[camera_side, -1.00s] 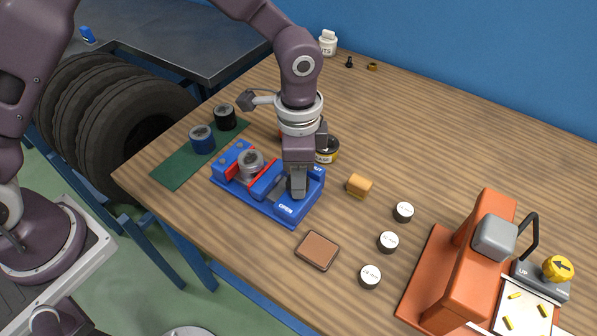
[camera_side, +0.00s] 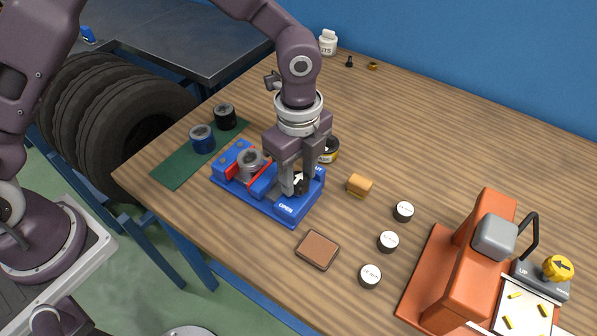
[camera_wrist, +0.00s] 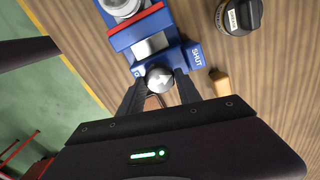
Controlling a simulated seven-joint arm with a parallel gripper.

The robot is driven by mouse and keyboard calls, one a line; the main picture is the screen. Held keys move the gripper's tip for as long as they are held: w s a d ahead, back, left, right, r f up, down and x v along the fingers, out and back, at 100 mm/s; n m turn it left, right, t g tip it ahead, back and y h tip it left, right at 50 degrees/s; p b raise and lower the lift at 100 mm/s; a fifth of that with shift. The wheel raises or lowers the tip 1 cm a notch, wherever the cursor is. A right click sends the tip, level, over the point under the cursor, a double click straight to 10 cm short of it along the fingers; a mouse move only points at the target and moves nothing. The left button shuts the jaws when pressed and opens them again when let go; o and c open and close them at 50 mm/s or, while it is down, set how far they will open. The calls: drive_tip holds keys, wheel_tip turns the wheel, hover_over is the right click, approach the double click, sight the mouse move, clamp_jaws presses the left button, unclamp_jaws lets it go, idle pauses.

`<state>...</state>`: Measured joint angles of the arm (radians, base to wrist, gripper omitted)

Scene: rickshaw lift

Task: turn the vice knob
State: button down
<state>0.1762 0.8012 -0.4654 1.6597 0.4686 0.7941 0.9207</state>
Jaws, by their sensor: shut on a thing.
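The blue vice (camera_side: 268,208) with red jaw faces stands on the wooden table. A grey ring-shaped metal part (camera_side: 250,163) sits between its jaws and also shows in the wrist view (camera_wrist: 122,6). The vice knob (camera_wrist: 160,77) has a light arrow on its round top and lies between my fingertips in the wrist view. My gripper (camera_side: 294,187) points down at the right end of the vice, its fingers shut on the knob's sides. The OPEN label shows at the vice's front corner; the SHUT label (camera_wrist: 196,58) shows in the wrist view. In the side view my fingers partly hide the knob.
A tan block (camera_side: 359,185), a brown pad (camera_side: 317,250) and several white-topped cylinders lie to the right. Two dark cylinders stand on a green mat (camera_side: 170,174). An orange press (camera_side: 466,262) stands at right.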

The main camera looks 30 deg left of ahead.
sight(298, 179)
drive_tip(key=shift+m, duration=0.4)
drive_tip(key=c, duration=0.8)
unclamp_jaws()
drive_tip(key=shift+c, duration=0.2)
drive_tip(key=shift+r, duration=0.15)
wheel_tip(298, 179, up, 7)
drive_tip(key=shift+f, duration=0.15)
